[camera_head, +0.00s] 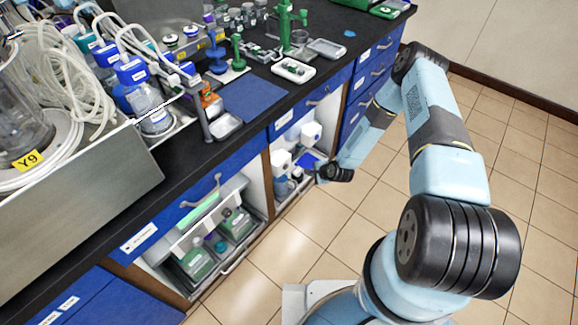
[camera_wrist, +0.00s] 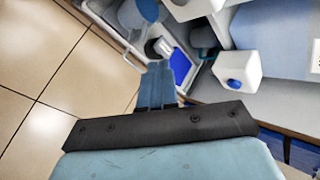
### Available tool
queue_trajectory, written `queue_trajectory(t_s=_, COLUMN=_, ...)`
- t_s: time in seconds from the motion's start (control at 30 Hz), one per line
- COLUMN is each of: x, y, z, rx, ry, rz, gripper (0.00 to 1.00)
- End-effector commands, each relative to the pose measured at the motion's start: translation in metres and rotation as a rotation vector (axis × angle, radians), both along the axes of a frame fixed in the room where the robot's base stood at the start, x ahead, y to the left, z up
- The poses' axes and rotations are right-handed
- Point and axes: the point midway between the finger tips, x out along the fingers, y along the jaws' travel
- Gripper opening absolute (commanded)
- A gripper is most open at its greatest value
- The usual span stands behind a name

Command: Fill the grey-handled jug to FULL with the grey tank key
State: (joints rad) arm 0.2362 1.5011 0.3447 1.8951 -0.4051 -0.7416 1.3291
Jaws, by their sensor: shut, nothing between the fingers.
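My gripper (camera_wrist: 157,70) shows in the wrist view as two blue-grey fingers, shut together with nothing between them. It points into an open cupboard bay under the bench. I cannot pick out a grey-handled jug or a grey tank key for certain in either view. A white block with a blue knob (camera_wrist: 238,72) is right of the fingers in the wrist view. A blue pad in a pale tray (camera_wrist: 180,66) lies just beyond the fingertips.
The black bench (camera_head: 185,145) holds a blue mat (camera_head: 251,97), a white tray (camera_head: 294,69) and blue-capped bottles (camera_head: 132,72). The tiled floor (camera_head: 330,235) is clear.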

Motion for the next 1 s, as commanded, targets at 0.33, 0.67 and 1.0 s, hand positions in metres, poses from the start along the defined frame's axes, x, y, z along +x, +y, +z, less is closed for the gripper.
queue_trajectory(t_s=0.33, x=-0.025, y=0.012, z=-0.036, rx=0.080, ry=0.024, rz=-0.081, gripper=0.00)
queue_trajectory(t_s=0.67, x=-0.026, y=0.013, z=-0.038, rx=0.085, ry=0.024, rz=-0.086, gripper=0.00)
queue_trajectory(t_s=1.0, x=-0.017, y=0.027, z=-0.038, rx=0.084, ry=0.024, rz=-0.080, gripper=0.00)
